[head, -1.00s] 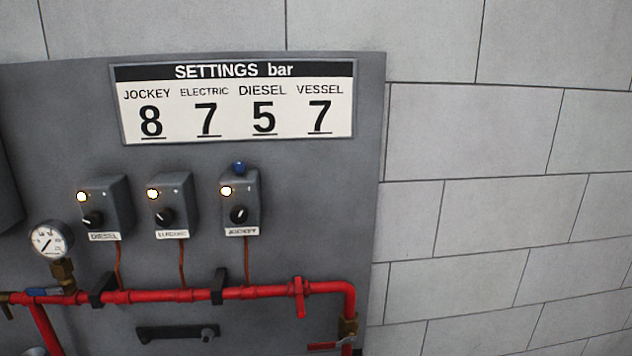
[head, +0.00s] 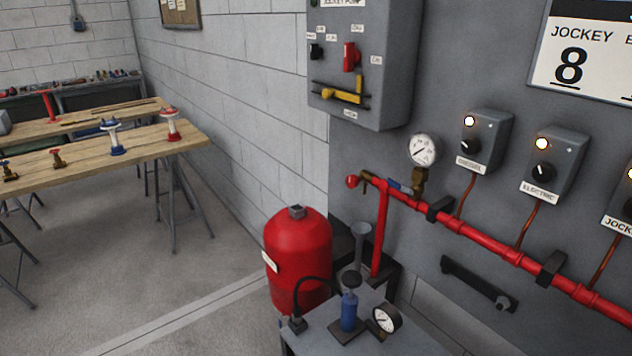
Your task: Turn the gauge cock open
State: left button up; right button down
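The pressure gauge (head: 423,150), round with a white dial, stands on a brass fitting on the red pipe, left of the pressure switch boxes. A cock with a blue lever (head: 400,187) sits at the foot of this fitting; the lever appears to lie along the pipe. A brass piece and a red ball-shaped end (head: 352,181) are at the pipe's left end. Neither of my grippers shows in the head view.
A red vessel (head: 298,258) stands on the floor below. A small grey table (head: 375,335) in front holds a blue hand pump (head: 348,308) and a second gauge (head: 386,318). A grey control panel (head: 362,62) hangs above. Wooden workbenches (head: 90,150) stand far left, with open floor before them.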

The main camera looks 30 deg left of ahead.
aim_at(391, 183)
jog(key=u, duration=0.5)
jog(key=z, duration=0.5)
jog(key=j+z, duration=0.8)
jog(key=z, duration=0.15)
jog(key=j+z, duration=0.5)
jog(key=k+j+z, duration=0.15)
jog(key=z, duration=0.3)
